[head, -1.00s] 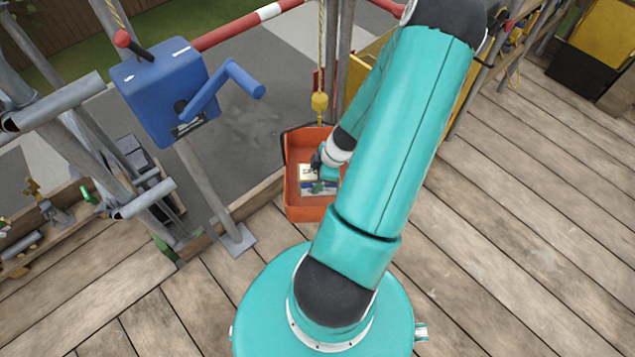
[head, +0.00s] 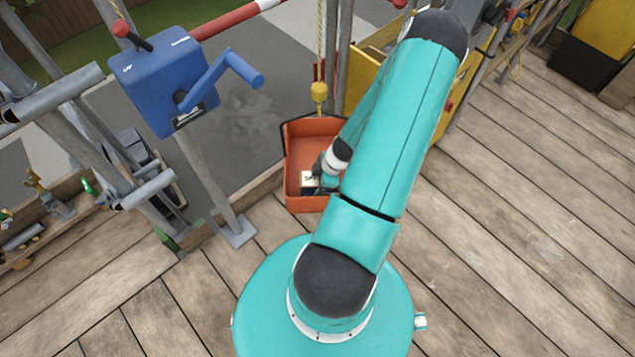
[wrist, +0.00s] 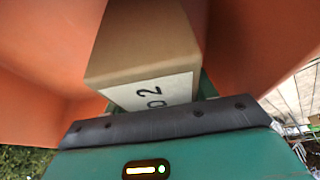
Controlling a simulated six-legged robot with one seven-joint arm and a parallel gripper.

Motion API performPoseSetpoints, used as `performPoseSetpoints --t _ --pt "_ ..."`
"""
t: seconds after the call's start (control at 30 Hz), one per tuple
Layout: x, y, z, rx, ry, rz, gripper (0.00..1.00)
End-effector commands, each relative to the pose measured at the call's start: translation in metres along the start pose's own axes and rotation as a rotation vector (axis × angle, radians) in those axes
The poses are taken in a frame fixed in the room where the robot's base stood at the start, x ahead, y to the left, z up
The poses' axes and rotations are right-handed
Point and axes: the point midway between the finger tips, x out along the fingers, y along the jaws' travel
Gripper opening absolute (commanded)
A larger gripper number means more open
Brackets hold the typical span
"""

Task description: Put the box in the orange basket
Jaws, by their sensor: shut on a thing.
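The orange basket (head: 303,140) hangs by a rope and yellow hook at the edge of the wooden deck. My gripper (head: 318,178) is inside the basket's outline, low and toward its near end. In the wrist view, my gripper (wrist: 165,112) is shut on a brown cardboard box (wrist: 145,45) with a white label marked with a "2". Orange walls (wrist: 245,45) surround the box there. In the head view, only a small pale part of the box (head: 308,179) shows beside the gripper. I cannot tell whether the box touches the basket floor.
A blue winch with a crank (head: 160,85) stands on a post left of the basket. Metal scaffold tubes (head: 75,130) are at the left, and a yellow panel (head: 362,80) is behind my arm. The deck at right (head: 530,200) is clear.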

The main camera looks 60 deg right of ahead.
Motion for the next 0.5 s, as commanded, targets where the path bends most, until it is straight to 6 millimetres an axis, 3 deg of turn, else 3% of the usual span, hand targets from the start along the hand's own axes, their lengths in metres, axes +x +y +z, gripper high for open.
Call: performPoseSetpoints --t 0.07,0.1,0.2,0.5 --pt "0.0016 0.0001 0.0003 -0.001 0.001 0.0 0.12" --pt "0.0022 -0.0001 0.0008 -0.001 0.0 0.0 0.58" --pt "0.0019 -0.0001 0.0007 -0.001 0.0 0.0 0.78" --pt "0.0012 -0.0002 0.0003 0.0 0.0 0.0 0.78"
